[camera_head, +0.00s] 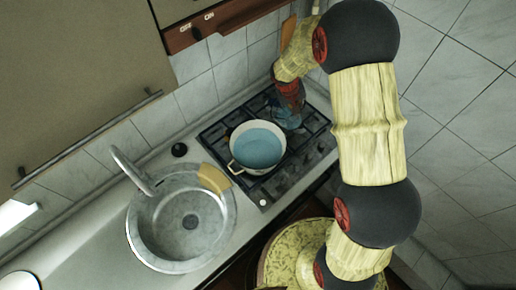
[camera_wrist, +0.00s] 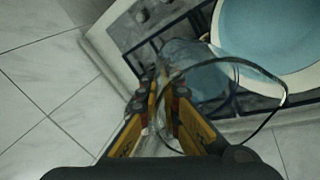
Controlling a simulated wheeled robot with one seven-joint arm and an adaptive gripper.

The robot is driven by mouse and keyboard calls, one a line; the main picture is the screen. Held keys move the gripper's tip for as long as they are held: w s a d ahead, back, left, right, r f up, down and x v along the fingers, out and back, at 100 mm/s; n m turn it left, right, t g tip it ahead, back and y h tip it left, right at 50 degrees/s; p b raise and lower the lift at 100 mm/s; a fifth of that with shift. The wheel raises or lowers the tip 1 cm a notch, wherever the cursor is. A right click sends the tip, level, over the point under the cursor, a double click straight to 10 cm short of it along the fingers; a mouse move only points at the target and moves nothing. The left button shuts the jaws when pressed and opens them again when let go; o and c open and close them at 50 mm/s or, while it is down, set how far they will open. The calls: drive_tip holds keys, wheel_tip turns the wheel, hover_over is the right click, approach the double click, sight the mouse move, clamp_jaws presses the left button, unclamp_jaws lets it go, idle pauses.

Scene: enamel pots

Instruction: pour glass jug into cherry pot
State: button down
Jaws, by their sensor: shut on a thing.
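The pot (camera_head: 257,148) stands on the hob, upright, with a cream rim and a flat light-blue surface inside; its outer pattern is barely visible. It also shows at the upper right of the wrist view (camera_wrist: 272,38). The clear glass jug (camera_head: 287,117) is just behind and to the right of the pot in the head view. In the wrist view the jug (camera_wrist: 205,78) shows a thin, dark-edged loop. My gripper (camera_head: 289,94) is shut on the jug, its orange fingers (camera_wrist: 164,104) close together. I cannot tell whether the jug touches the hob or how full it is.
The black gas hob (camera_head: 217,138) lies around the pot. A round steel sink (camera_head: 165,238) with a tap (camera_head: 132,172) is to the left. A tiled wall (camera_head: 197,98) and an overhead cabinet (camera_head: 75,75) bound the counter at the back.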

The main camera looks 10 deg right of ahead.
sight(284, 126)
drive_tip(key=b, duration=0.2)
drive_tip(key=a+h+b, duration=0.1)
drive_tip(key=shift+s+a+f+t+b, duration=0.1)
drive_tip(key=shift+s+a+t+b, duration=0.1)
drive_tip(key=shift+s+t+b, duration=0.15)
drive_tip(key=a+h+b, duration=0.1)
drive_tip(key=b, duration=0.2)
drive_tip(key=shift+s+t+h, duration=0.1)
drive_tip(key=shift+t+h, duration=0.15)
drive_tip(key=shift+h, duration=0.15)
drive_tip(key=shift+s+a+r+h+b, duration=0.25)
drive_tip(key=shift+h+b, duration=0.15)
drive_tip(key=shift+b, duration=0.25)
drive_tip(key=shift+w+r+t+h, duration=0.1)
drive_tip(key=shift+r+t+h, duration=0.1)
drive_tip(key=shift+t+h, duration=0.1)
drive_tip(key=shift+a+f+t+h+b, duration=0.2)
drive_tip(key=shift+f+h+b, duration=0.2)
drive_tip(key=shift+b, duration=0.45)
drive_tip(key=shift+a+f+t+h+b, duration=0.15)
drive_tip(key=shift+f+h+b, duration=0.25)
drive_tip(key=shift+b, duration=0.45)
drive_tip(key=shift+s+a+t+h+b, duration=0.35)
drive_tip(key=shift+h+b, duration=0.45)
drive_tip(key=shift+b, duration=1.6)
